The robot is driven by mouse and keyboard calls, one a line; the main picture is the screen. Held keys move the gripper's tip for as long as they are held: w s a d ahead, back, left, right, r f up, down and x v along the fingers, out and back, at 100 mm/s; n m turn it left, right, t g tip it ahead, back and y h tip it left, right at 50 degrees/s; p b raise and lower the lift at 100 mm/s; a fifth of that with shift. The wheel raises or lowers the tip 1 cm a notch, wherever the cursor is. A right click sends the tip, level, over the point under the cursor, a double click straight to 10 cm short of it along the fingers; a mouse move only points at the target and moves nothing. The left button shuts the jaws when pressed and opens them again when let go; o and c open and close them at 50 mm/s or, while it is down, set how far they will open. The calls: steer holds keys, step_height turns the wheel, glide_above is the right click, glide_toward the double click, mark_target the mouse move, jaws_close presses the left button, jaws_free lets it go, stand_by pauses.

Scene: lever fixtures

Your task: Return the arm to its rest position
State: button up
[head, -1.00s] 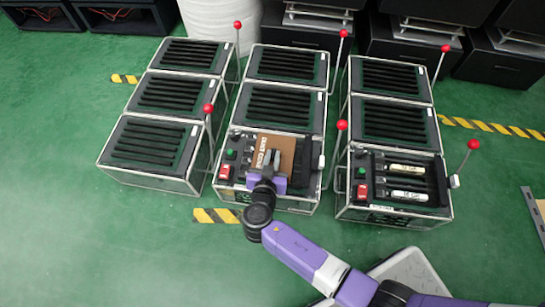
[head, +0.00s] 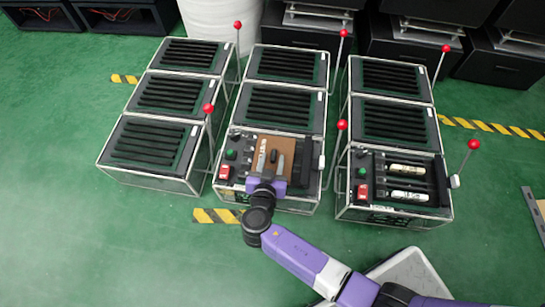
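My arm, with purple and dark links, reaches up from the lower right in the head view. My gripper (head: 270,163) is over the front unit of the middle row. Its two grey fingers are spread apart, with a small dark piece between them. Under and beyond the fingers is a brown block or panel (head: 283,144) with a pale strip on its left side. I cannot tell whether the fingers touch it.
Three rows of black slatted units in metal frames stand on the green floor. Upright levers with red knobs (head: 342,125) rise beside them. The right front unit (head: 395,213) has two pale cylinders (head: 407,169). Open floor (head: 110,250) lies at the lower left.

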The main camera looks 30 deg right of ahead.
steer(key=p+v, duration=0.2)
steer(key=v, duration=0.4)
steer(key=shift+s+a+r, duration=0.2)
steer(key=shift+s, duration=0.1)
